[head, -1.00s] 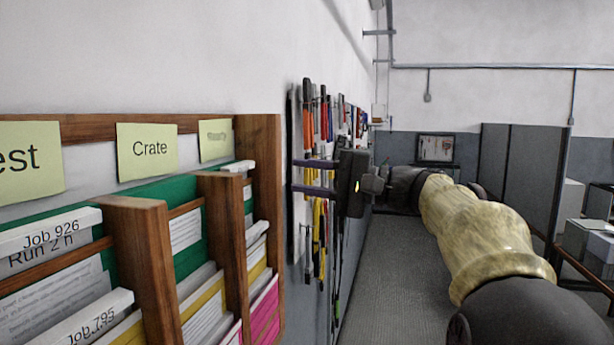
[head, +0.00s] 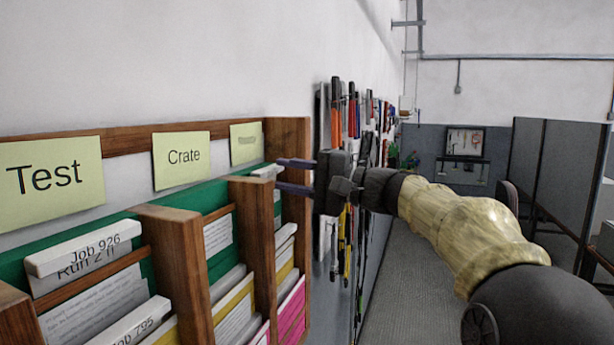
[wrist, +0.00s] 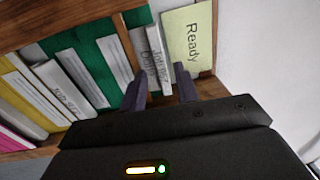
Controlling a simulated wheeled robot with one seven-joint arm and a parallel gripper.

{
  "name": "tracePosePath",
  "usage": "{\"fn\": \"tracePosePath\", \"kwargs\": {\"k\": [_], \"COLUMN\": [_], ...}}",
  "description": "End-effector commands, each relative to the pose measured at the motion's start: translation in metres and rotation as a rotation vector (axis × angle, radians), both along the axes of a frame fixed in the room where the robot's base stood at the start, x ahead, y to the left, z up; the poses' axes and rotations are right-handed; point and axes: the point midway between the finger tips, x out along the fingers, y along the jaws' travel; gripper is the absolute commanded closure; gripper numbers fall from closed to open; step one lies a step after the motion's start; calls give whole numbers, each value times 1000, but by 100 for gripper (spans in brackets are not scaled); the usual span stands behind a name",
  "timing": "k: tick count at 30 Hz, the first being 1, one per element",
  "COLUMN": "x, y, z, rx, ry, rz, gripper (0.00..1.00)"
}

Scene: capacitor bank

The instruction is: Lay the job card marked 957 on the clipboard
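My gripper (head: 282,176) is open, with its two fingers reaching the right end of the wooden card rack (head: 180,262). In the wrist view my gripper (wrist: 160,88) has its fingers on either side of the end of a white job card (wrist: 157,58) in the column under the "Ready" note (wrist: 190,38). The space between the fingers looks empty. The card's print starts with "Job", but its number is not readable. In the head view this card (head: 268,171) is a small white edge at the top of the far column. No card marked 957 can be read, and no clipboard is in view.
Cards reading Job 926 (head: 86,248) and Job 795 (head: 128,325) sit in the near column under the "Test" note (head: 45,180). A "Crate" note (head: 182,158) marks the middle column. Hanging tools (head: 352,120) line the wall just beyond the rack. Grey partitions (head: 550,185) stand at right.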

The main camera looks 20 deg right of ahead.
Motion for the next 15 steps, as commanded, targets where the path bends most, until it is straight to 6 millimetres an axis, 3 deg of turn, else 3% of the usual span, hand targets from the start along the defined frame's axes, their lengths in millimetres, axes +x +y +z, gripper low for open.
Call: {"fn": "tracePosePath", "kwargs": {"k": [15], "x": [14], "y": [16], "z": [2], "rx": [0], "ry": [-1], "rz": [-4], "gripper": [69]}}
